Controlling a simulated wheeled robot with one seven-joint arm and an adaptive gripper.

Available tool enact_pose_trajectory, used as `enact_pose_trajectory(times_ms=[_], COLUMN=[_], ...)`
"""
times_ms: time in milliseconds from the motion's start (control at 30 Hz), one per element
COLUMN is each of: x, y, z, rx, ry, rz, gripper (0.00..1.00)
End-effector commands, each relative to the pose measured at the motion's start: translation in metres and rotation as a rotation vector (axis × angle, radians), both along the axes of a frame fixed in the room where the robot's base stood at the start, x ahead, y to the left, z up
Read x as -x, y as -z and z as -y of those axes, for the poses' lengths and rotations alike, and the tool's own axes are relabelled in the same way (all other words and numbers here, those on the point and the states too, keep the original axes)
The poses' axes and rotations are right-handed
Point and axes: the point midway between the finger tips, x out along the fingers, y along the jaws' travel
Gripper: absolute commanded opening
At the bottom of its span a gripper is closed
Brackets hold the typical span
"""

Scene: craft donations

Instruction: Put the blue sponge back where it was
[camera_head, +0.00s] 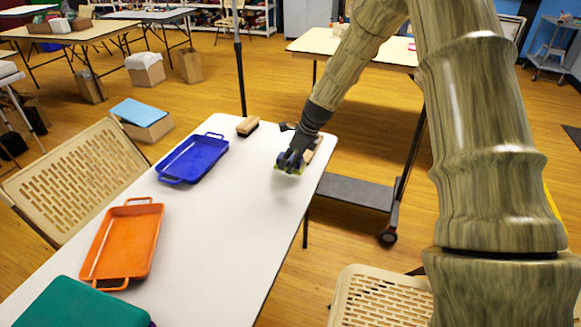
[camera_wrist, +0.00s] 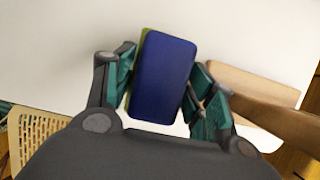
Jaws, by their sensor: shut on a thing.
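My gripper (camera_head: 291,158) is over the far right part of the white table. The blue sponge (camera_wrist: 163,77) is between its fingers in the wrist view, with a yellow-green layer along its left side. My gripper (camera_wrist: 160,85) is shut on the sponge. In the head view only a little blue and yellow-green of the sponge (camera_head: 285,166) shows under the fingers. I cannot tell from these views whether the sponge touches the table.
On the white table (camera_head: 222,245) stand a blue tray (camera_head: 194,158), an orange tray (camera_head: 122,243) and a green item (camera_head: 78,307). A brush with a wooden back (camera_head: 247,126) lies near the far edge. A wooden item (camera_wrist: 257,98) lies close to the right of my gripper. The table's middle is clear.

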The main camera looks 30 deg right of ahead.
Motion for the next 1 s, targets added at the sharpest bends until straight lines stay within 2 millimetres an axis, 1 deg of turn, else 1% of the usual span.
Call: enact_pose_trajectory(times_ms=[100,300,367,767,800,867,900,933,1000], x=[-0.008,-0.007,-0.007,-0.007,-0.007,-0.007,-0.007,-0.007,-0.007], y=[0.001,0.029,0.033,0.038,0.039,0.038,0.039,0.039,0.038], z=[0.004,0.003,0.003,0.003,0.003,0.003,0.003,0.003,0.003], rx=[0.001,-0.001,-0.001,0.000,0.000,0.000,0.000,0.000,0.000], ry=[0.001,0.001,0.001,0.001,0.001,0.001,0.001,0.001,0.001], rz=[0.001,-0.002,-0.001,0.000,0.000,0.000,0.000,0.000,0.000], gripper=[0.29,0.29,0.29,0.29,0.57,0.68,0.75,0.76,0.76])
